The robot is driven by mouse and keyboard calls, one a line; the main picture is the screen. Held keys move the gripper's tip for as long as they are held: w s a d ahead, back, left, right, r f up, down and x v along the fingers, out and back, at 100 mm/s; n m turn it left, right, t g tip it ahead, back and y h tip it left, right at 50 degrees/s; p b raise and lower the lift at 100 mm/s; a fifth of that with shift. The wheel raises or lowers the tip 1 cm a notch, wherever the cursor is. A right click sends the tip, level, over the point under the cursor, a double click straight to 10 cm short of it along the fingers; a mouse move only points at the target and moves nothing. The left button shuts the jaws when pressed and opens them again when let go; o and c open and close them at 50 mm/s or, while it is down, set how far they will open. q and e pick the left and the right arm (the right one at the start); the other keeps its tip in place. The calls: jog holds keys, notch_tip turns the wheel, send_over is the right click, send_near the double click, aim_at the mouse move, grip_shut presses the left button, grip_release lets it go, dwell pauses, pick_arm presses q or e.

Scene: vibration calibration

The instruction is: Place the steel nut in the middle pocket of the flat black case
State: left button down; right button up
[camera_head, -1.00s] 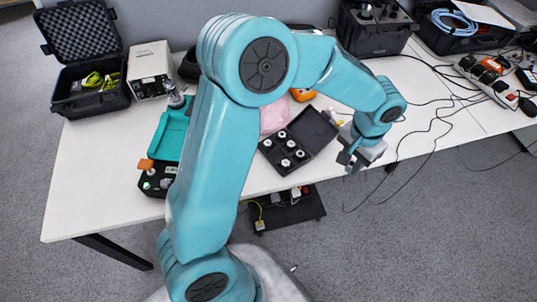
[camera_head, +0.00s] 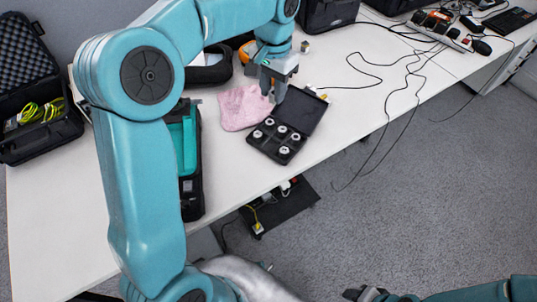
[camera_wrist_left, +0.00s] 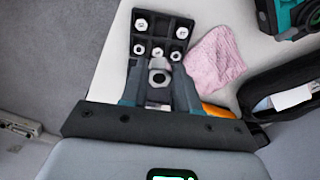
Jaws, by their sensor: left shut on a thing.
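The flat black case (camera_head: 262,148) lies open on the table with its lid (camera_head: 302,110) raised to the right. Silver nuts sit in several of its pockets; the middle pocket of the row nearest the table's front edge (camera_head: 270,142) looks empty. The case also shows in the left wrist view (camera_wrist_left: 161,27). My left gripper (camera_head: 274,97) points down near the back edge of the case. In the left wrist view it is shut on the steel nut (camera_wrist_left: 159,74), held between the fingertips. My right gripper (camera_head: 365,295) shows only partly at the bottom edge.
A pink cloth (camera_head: 242,107) lies left of the case. A black-and-teal device (camera_head: 191,195) is further left, and a black pouch (camera_head: 212,68) is behind. Cables (camera_head: 385,85) cross the table at right. Bare table lies in front of the case.

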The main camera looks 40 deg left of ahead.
pick_arm(q)
jog(key=shift+s+a+f, duration=0.2)
jog(key=shift+a+f, duration=0.1)
jog(key=shift+f, duration=0.05)
notch_tip(320, 180, down, 14)
jog(key=shift+w+b, duration=0.15)
jog(key=shift+b, duration=0.8)
notch_tip(320, 180, down, 4)
jog(key=shift+f, duration=0.4)
jog(key=shift+r, duration=0.1)
pick_arm(e)
notch_tip(320, 180, down, 3)
jog(key=shift+s, duration=0.15)
pick_arm(q)
jog(key=shift+f+b, duration=0.2)
jog(key=shift+b, duration=0.15)
jog(key=c, duration=1.1)
grip_release()
pick_arm(e)
jog(key=shift+f, duration=0.1)
